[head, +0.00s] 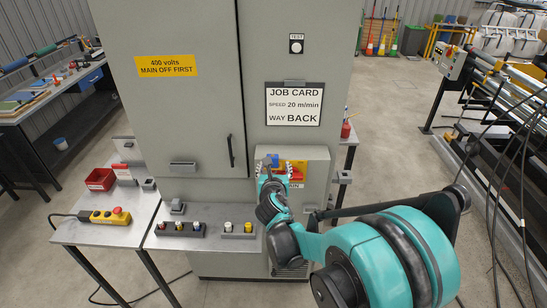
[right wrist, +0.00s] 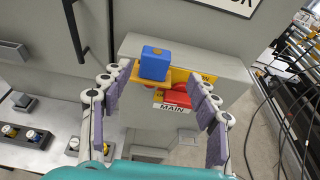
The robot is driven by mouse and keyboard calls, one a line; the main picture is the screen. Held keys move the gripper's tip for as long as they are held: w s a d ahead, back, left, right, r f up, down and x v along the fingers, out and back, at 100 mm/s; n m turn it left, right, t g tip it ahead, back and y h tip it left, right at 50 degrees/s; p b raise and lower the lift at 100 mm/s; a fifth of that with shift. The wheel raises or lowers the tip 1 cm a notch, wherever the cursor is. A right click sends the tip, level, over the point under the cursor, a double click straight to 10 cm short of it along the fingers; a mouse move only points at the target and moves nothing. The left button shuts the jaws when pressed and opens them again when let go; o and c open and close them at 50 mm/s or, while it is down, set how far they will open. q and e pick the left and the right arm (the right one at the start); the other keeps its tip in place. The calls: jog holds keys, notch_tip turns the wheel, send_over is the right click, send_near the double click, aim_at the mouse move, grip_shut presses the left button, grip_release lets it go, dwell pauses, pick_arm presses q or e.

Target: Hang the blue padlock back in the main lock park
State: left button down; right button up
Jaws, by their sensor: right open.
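The blue padlock (right wrist: 154,62) is a blue block on an orange-yellow ledge (right wrist: 148,82) at the front of the grey main switch box (right wrist: 220,85). The padlock also shows small in the head view (head: 273,159). Its shackle is hidden, so I cannot tell whether it hangs there. A red handle (right wrist: 177,97) on a yellow plate is just right of and below it, above a MAIN label (right wrist: 172,108). My right gripper (head: 273,171) is open, its grey-padded fingers spread on both sides of the padlock and handle. My left gripper is not in view.
A tall grey cabinet (head: 190,105) stands behind, with a job card (head: 294,104). Rollers and cables (head: 500,140) stand at right.

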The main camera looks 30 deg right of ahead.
aim_at(273, 160)
jog(key=x, duration=0.7)
jog(key=shift+w+a+f, duration=0.2)
jog(key=shift+a+f, duration=0.15)
jog(key=shift+s, duration=0.1)
jog(key=shift+c, duration=1.2)
grip_shut()
jog(key=shift+r, duration=0.1)
